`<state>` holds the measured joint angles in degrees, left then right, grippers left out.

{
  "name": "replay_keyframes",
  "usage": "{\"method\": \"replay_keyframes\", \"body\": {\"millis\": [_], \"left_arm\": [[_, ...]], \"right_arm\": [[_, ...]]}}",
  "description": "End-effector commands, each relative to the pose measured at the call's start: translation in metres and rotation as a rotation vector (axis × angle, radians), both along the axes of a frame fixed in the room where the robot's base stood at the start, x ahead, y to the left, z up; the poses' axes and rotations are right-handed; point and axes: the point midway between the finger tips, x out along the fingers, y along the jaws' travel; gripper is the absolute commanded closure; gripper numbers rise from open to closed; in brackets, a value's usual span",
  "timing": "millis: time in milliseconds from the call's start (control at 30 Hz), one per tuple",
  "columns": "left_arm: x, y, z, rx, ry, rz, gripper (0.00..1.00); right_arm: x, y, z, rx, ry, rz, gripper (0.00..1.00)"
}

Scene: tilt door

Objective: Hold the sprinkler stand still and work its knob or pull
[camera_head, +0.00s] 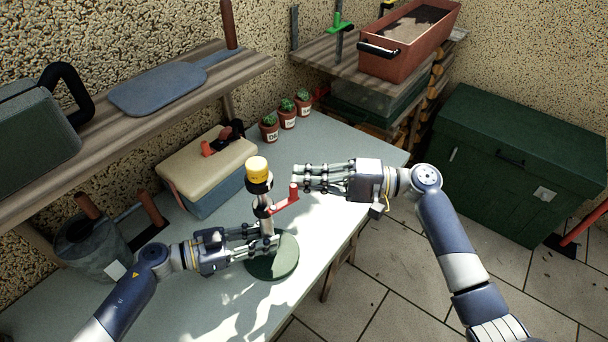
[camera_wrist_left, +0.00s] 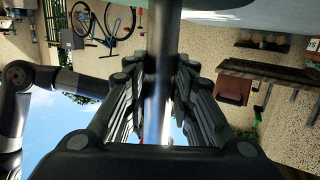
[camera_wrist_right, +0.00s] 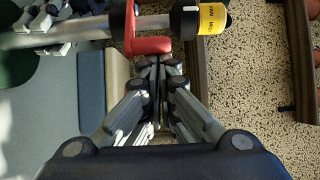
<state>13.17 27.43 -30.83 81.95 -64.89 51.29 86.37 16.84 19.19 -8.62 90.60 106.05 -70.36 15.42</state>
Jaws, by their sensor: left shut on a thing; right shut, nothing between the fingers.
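The sprinkler stand has a round green base (camera_head: 272,258), a grey post (camera_head: 266,221) and a yellow-and-black top (camera_head: 257,170). A red lever (camera_head: 284,205) juts to the right from the upper post. My left gripper (camera_head: 274,242) is shut on the post just above the base; in the left wrist view the post (camera_wrist_left: 163,80) runs between its fingers. My right gripper (camera_head: 298,178) is shut and empty, its tips close to the lever's outer end. In the right wrist view the red lever (camera_wrist_right: 150,45) lies just beyond the shut fingertips (camera_wrist_right: 158,62); contact is unclear.
The stand is on a pale table (camera_head: 330,160). A cream-lidded cooler (camera_head: 207,165) and a grey watering can (camera_head: 90,240) stand at left. Several small potted cacti (camera_head: 287,118) stand behind. A wooden shelf (camera_head: 190,95) overhangs the left side. A green chest (camera_head: 520,160) stands at right.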

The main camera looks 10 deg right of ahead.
Motion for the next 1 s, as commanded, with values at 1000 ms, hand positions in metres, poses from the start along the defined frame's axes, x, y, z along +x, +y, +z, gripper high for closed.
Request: {"method": "replay_keyframes", "body": {"millis": [1000], "left_arm": [[-0.001, 0.001, -0.004, 0.006, 0.004, 0.001, 0.99]], "right_arm": [[-0.051, -0.016, 0.000, 0.001, 0.000, -0.564, 1.00]]}}
